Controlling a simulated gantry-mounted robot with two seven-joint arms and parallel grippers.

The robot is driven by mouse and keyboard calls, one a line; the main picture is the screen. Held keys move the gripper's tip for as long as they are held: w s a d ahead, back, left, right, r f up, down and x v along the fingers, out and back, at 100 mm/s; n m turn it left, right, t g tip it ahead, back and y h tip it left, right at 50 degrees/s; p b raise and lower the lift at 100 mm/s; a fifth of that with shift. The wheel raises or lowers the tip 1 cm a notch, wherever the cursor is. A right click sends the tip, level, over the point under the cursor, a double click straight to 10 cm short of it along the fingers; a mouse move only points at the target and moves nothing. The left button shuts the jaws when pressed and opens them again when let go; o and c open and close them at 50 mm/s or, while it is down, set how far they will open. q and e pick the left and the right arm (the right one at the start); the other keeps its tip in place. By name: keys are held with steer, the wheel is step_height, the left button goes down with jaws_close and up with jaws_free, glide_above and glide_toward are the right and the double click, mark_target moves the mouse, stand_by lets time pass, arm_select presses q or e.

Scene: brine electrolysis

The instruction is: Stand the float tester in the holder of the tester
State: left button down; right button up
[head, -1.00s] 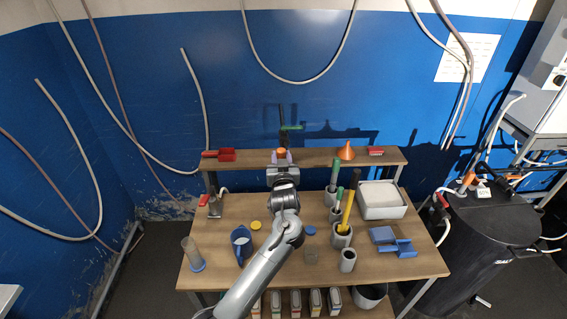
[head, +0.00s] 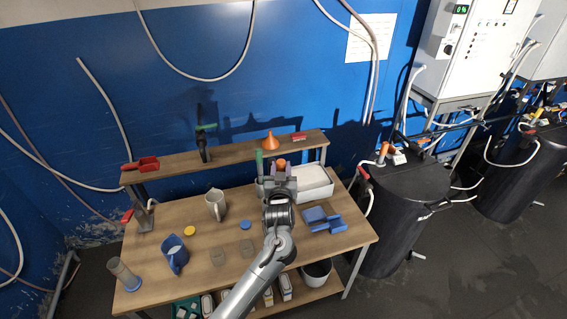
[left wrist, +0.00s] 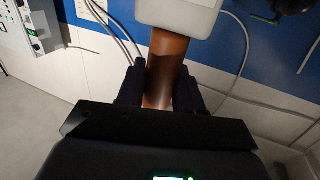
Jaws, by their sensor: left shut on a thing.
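My left gripper (head: 281,176) is in front of the white tray at the right of the table. It is shut on an orange-topped thing (head: 281,163), probably the float tester. In the left wrist view the fingers (left wrist: 160,90) clasp its brown-orange tube (left wrist: 166,60), with a pale block (left wrist: 180,14) beyond. Its lower part is hidden in the head view. A black upright stand with a green clip (head: 204,136) is on the shelf. I cannot tell surely whether this is the tester's holder. My right gripper is not in view.
On the table (head: 165,215) are a beige jug (head: 215,204), a blue jug (head: 174,254), a clear cylinder (head: 124,274), blue blocks (head: 323,219) and a white tray (head: 315,184). A green rod (head: 259,158) stands beside my gripper. The shelf (head: 232,152) bears an orange funnel (head: 271,143).

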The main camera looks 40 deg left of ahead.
arm_select(q)
steer(key=shift+f+b, duration=0.95)
steer(key=shift+f, duration=0.1)
steer(key=shift+f+b, duration=1.35)
steer(key=shift+f, duration=0.15)
steer(key=shift+f+b, duration=1.45)
steer(key=shift+f, duration=1)
steer(key=shift+f+b, duration=1.45)
steer(key=shift+f, duration=0.8)
steer(key=c, duration=0.7)
jaws_free()
steer(key=shift+o, duration=0.2)
steer(key=shift+f, duration=0.1)
steer(key=shift+d, duration=0.1)
